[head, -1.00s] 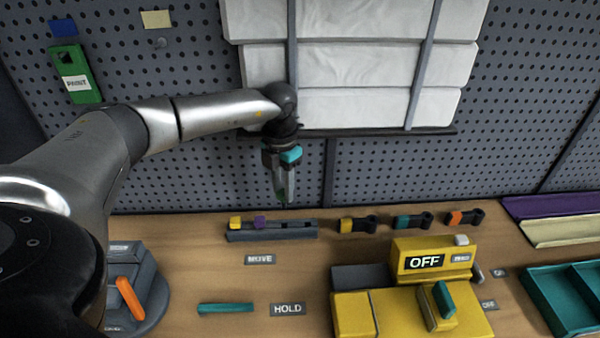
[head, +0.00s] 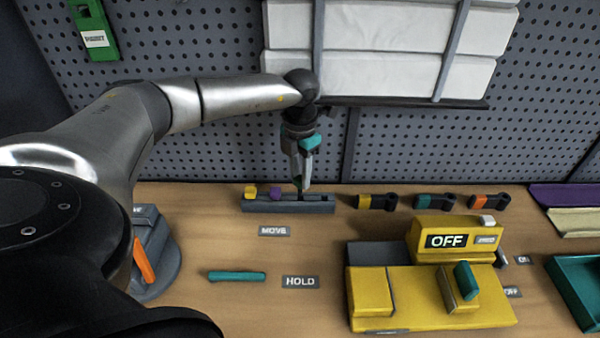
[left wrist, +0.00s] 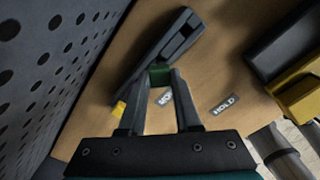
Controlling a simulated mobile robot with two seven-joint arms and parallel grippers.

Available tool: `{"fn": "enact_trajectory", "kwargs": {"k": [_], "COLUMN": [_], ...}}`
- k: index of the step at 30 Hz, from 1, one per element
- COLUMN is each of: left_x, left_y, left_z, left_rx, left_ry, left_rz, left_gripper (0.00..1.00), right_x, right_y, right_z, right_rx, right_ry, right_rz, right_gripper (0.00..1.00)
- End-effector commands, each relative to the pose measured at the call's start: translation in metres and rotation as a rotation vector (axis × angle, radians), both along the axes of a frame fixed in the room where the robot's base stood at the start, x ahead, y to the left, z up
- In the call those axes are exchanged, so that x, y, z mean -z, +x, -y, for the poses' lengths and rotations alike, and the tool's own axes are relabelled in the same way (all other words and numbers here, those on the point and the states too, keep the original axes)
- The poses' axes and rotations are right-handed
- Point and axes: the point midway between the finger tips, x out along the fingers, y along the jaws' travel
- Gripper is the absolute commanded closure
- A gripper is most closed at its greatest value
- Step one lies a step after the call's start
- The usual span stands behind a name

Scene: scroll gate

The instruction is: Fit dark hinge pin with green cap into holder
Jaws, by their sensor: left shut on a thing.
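My left gripper (head: 301,183) is shut on the hinge pin with the green cap (head: 298,181); the cap also shows between the fingers in the left wrist view (left wrist: 158,75). The pin's dark shaft is mostly hidden. The holder (head: 318,207) is a long dark slotted block at the back of the bench. The gripper is over its middle-right part, with the pin's lower end at or just above the top. I cannot tell whether the pin has entered a slot. A yellow cap (head: 250,191) and a purple cap (head: 275,193) stand in the holder's left part. My right gripper is not in view.
Dark hinge pieces with yellow (head: 364,201), teal (head: 424,201) and orange (head: 477,201) ends lie right of the holder. A yellow machine marked OFF (head: 446,240) stands in front. A teal bar (head: 237,276) lies left of the HOLD label (head: 300,282). A pegboard (head: 210,150) rises behind.

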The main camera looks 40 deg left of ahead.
Motion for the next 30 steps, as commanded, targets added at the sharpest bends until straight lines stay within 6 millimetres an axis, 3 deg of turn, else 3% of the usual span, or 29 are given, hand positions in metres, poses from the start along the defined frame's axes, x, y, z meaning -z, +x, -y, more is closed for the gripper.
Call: {"fn": "enact_trajectory", "kwargs": {"k": [30], "left_x": [0.010], "left_y": [0.000], "left_z": [0.000], "left_rx": [0.000], "left_ry": [-0.001], "left_rz": [0.001], "left_gripper": [1.00], "right_x": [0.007], "right_y": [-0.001], "right_z": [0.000], "right_rx": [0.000], "right_ry": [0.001], "right_rz": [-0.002], "right_gripper": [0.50]}}
